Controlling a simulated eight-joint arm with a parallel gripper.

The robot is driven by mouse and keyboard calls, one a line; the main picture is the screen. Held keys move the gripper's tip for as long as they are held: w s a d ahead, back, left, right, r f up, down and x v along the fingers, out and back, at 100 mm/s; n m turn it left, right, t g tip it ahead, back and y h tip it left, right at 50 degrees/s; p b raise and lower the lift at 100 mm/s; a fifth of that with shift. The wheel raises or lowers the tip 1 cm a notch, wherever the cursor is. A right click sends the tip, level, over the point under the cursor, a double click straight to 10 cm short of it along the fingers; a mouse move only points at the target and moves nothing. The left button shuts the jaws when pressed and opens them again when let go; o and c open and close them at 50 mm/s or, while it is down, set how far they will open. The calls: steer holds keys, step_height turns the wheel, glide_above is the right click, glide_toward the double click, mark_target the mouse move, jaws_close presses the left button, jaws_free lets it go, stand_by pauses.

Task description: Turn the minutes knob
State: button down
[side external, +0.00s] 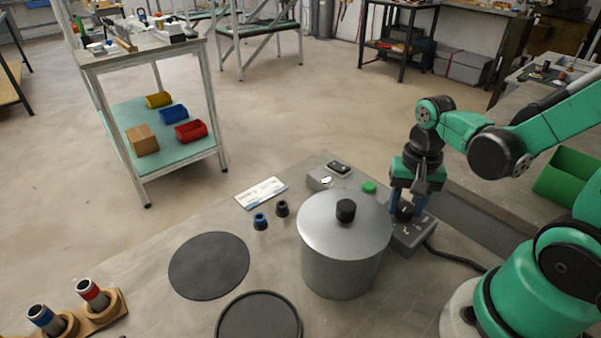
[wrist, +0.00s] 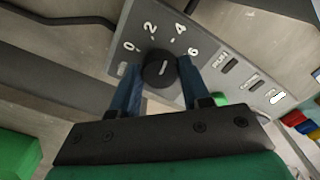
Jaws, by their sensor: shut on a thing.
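The minutes knob (wrist: 159,69) is a round black dial with a pale pointer line, set in a grey control panel (wrist: 215,30) marked 0, 2, 4, 6. In the wrist view the two blue fingers of my gripper (wrist: 160,78) stand on either side of the knob, shut on it. In the side view my gripper (side external: 408,212) points down over the grey control box (side external: 412,238), with the dark knob between the fingers. The pointer line slants slightly; the exact reading is hard to tell. Part of the box is hidden behind the metal pot.
A large metal pot (side external: 345,265) with a black-knobbed lid stands close left of the control box. A green button (side external: 369,187) lies behind the pot. A black cable (side external: 460,259) runs from the box. A round dark mat (side external: 209,266) lies left on the table.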

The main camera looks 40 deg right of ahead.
mark_target(405, 207)
steer(key=shift+m, duration=0.8)
steer(key=shift+c, duration=2.1)
jaws_free()
steer(key=shift+r, duration=2.85)
